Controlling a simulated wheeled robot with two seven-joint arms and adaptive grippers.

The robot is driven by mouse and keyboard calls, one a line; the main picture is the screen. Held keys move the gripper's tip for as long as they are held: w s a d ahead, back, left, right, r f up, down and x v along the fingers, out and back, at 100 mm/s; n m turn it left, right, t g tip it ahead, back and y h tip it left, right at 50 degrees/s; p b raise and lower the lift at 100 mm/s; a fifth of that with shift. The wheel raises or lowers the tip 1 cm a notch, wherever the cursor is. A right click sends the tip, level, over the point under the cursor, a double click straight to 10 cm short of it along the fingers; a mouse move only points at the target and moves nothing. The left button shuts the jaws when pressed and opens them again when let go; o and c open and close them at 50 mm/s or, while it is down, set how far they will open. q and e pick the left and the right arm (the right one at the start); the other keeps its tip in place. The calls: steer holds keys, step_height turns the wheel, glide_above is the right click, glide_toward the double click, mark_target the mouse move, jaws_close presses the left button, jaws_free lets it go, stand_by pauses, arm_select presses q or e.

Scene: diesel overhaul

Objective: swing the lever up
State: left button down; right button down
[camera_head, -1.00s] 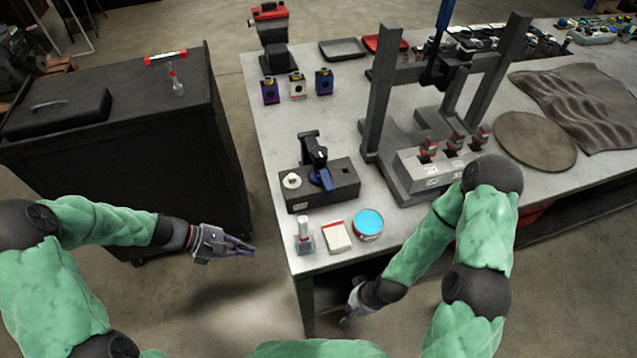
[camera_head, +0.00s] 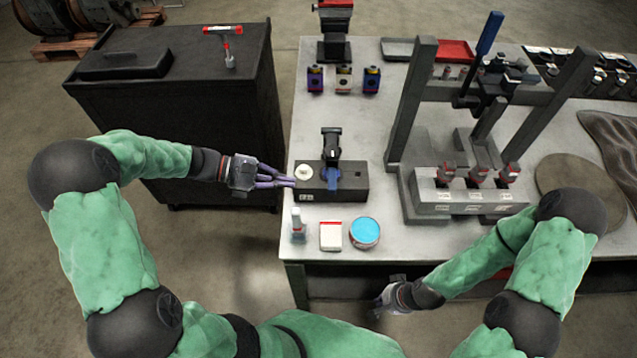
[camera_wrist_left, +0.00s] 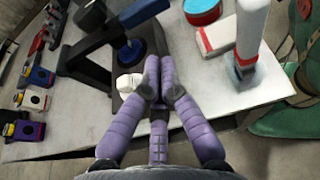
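A dark box fixture (camera_head: 350,190) lies near the table's left edge. It carries a white round knob (camera_head: 304,172), a black lever-like arm (camera_head: 331,143) and a blue round part at its base. In the left wrist view the black arm (camera_wrist_left: 95,47) runs slanting past the blue disc (camera_wrist_left: 130,52). My left gripper (camera_head: 292,182) is at the fixture's left end, beside the white knob (camera_wrist_left: 126,83). Its purple fingers (camera_wrist_left: 160,66) come together at the tips, with nothing visible between them. My right gripper (camera_head: 380,303) hangs before the table's front edge; its fingers are unclear.
A small white-and-grey bottle (camera_head: 297,226), a red-and-white box (camera_head: 331,236) and a blue-topped tin (camera_head: 365,233) stand in front of the fixture. A press frame (camera_head: 410,105) with a blue handle (camera_head: 489,33) stands to the right. A dark cabinet (camera_head: 215,110) stands left.

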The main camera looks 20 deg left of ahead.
arm_select(q)
steer(key=b+x, duration=0.2)
steer(key=x, duration=0.7)
steer(key=shift+f, duration=0.2)
steer(key=shift+d, duration=0.15)
